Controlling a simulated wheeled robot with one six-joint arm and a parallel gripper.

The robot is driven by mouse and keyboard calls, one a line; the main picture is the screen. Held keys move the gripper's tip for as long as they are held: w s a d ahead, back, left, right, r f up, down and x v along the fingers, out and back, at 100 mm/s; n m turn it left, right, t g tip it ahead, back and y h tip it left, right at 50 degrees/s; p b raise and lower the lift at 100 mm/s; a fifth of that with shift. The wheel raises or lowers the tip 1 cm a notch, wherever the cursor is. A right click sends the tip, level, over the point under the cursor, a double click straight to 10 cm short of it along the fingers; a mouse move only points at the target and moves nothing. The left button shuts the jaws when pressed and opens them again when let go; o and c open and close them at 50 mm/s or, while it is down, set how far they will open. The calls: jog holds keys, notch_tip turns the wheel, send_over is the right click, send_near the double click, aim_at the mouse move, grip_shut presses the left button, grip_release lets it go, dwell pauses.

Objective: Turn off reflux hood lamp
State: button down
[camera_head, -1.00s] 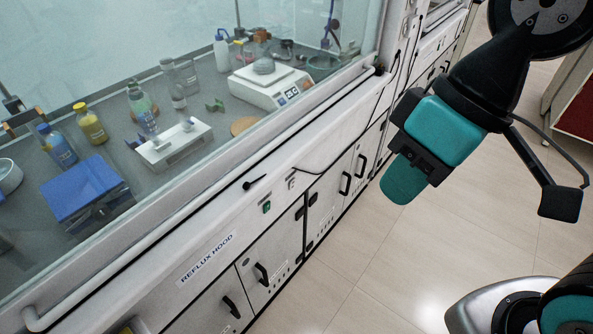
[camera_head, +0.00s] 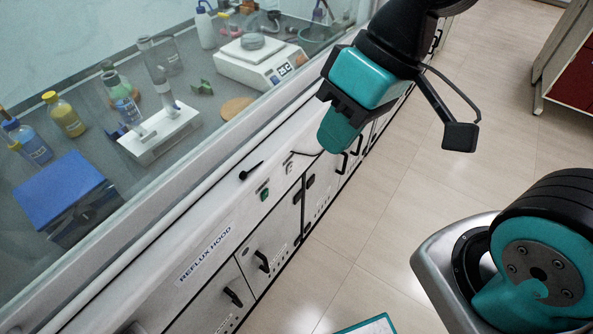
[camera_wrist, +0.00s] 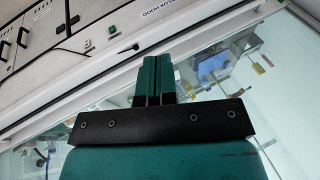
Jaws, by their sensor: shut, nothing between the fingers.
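The reflux hood's front panel carries a REFLUX HOOD label (camera_head: 205,254). Right of the label is a small green switch (camera_head: 264,195). A small white fitting (camera_head: 289,168) sits to its upper right, and a black lever-like piece (camera_head: 251,171) to its upper left. The lamp itself is not in view. My gripper (camera_head: 335,138) is shut and empty, its teal fingers to the right of and above the switch in the head view. In the wrist view the shut fingers (camera_wrist: 153,80) appear over the hood front, with the upside-down label (camera_wrist: 158,12) beyond. They appear apart from the switch.
Behind the glass are a blue box (camera_head: 60,185), a white balance (camera_head: 262,62), a white stand (camera_head: 160,133) and several bottles. Black-handled cabinets (camera_head: 268,250) line the lower front. The tiled floor (camera_head: 400,230) at right is mostly open. A red-fronted cabinet (camera_head: 575,80) stands at far right.

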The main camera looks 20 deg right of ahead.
jog(key=w+d+f+m+t+y+b, duration=0.2)
jog(key=w+f+m+b, duration=0.4)
jog(key=f, duration=0.5)
jog(key=w+d+f+m+t+y+b, duration=0.1)
jog(key=w+f+m+t+b, duration=0.2)
jog(key=w+f, duration=0.65)
jog(key=w+d+f+m+t+h+b, duration=0.2)
jog(key=d+f+m+b, duration=0.3)
jog(key=f, duration=0.9)
jog(key=w+d+m+t, duration=0.1)
jog(key=d+m, duration=0.1)
jog(key=d, duration=0.2)
jog(key=shift+f+m, duration=0.3)
jog(key=shift+m, duration=0.1)
jog(key=shift+w+a, duration=0.1)
jog(key=shift+w, duration=0.05)
jog(key=p, duration=0.2)
send_near(290, 169)
jog(key=x, duration=0.5)
jog(key=shift+f, duration=0.6)
jog(key=shift+w+a, duration=0.25)
jog(key=shift+w, duration=0.25)
